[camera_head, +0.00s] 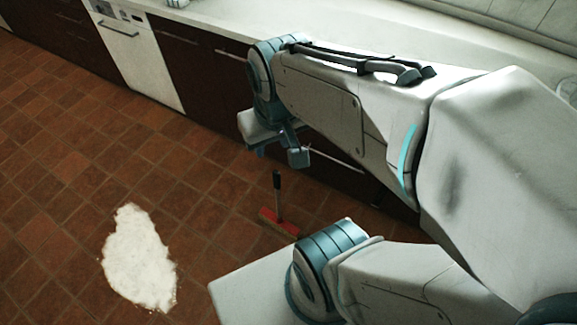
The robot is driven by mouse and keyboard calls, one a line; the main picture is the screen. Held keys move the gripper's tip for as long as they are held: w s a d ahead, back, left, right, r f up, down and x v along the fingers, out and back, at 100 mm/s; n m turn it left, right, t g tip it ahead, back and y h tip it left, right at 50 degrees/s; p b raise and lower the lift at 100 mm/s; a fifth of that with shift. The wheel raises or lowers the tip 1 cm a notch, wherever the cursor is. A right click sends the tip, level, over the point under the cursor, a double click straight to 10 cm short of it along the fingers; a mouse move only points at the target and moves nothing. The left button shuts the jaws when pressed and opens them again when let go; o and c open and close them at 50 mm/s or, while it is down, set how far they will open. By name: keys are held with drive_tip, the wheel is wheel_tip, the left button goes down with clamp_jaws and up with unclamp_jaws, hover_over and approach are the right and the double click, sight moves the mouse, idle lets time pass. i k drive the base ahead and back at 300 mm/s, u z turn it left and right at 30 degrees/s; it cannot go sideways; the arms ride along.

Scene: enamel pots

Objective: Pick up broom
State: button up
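My gripper (277,157) hangs from the end of my arm, above and close to the top of the handle in the picture. Its fingers look apart, with no object seen between them. I cannot tell the exact height gap to the handle.
A white spill (140,260) lies on the brown tiled floor (60,200) at the lower left. Dark cabinets (215,75), a white dishwasher (138,55) and a pale countertop (225,20) run along the back. The floor at left is otherwise clear.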

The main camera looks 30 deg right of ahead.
sight(285, 227)
drive_tip(key=z, duration=0.15)
drive_tip(key=k, duration=0.35)
drive_tip(key=z, duration=0.65)
drive_tip(key=i, duration=0.75)
drive_tip(key=u, duration=0.2)
